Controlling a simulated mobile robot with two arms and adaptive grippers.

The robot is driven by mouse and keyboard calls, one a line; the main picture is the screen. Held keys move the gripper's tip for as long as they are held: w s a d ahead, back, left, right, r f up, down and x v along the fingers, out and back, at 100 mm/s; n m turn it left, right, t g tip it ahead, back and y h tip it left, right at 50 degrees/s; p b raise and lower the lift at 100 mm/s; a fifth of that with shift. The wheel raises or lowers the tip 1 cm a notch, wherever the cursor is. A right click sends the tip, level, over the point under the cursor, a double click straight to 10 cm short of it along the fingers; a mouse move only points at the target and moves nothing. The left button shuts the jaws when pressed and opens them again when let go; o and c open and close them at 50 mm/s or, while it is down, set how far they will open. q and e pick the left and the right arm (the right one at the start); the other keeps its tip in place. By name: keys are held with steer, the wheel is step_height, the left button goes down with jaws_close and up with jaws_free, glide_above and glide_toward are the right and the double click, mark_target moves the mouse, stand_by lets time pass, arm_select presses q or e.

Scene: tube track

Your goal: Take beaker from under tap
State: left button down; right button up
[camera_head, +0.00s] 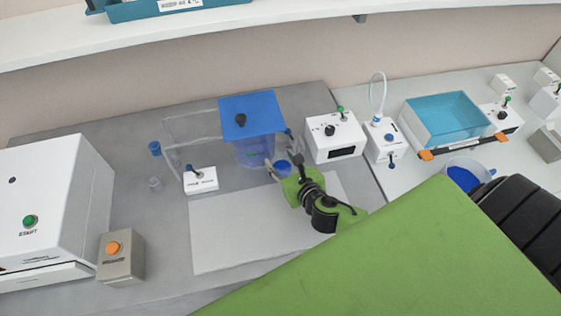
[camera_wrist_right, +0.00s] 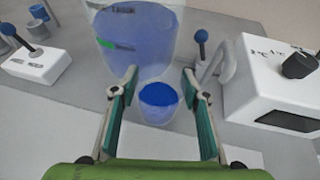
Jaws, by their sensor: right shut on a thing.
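A small clear beaker of blue liquid (camera_wrist_right: 159,104) stands between the fingers of my right gripper (camera_wrist_right: 160,112) in the wrist view. In the head view the gripper (camera_head: 283,169) is shut on the beaker (camera_head: 283,166), in front of the translucent blue tank (camera_head: 253,150). The tank also fills the upper part of the wrist view (camera_wrist_right: 140,45). A blue-knobbed tap lever (camera_wrist_right: 201,38) stands beside the tank, just behind and right of the beaker. I cannot tell whether the beaker touches the surface below. My left gripper is not in view.
A white box with a black knob (camera_head: 335,137) is close on the right. A white lever switch (camera_head: 200,180) is left of the tank. A pale mat (camera_head: 235,240) lies clear in front. A larger blue-filled container (camera_head: 465,175) stands near my right arm.

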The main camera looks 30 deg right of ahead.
steer(key=o, duration=1.2)
steer(key=shift+s, duration=0.25)
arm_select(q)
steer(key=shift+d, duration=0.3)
arm_select(e)
steer(key=v, duration=1.1)
steer(key=shift+s+a+r, duration=0.1)
steer(key=shift+s+r, duration=0.1)
steer(key=shift+s, duration=0.05)
steer(key=shift+f, duration=0.1)
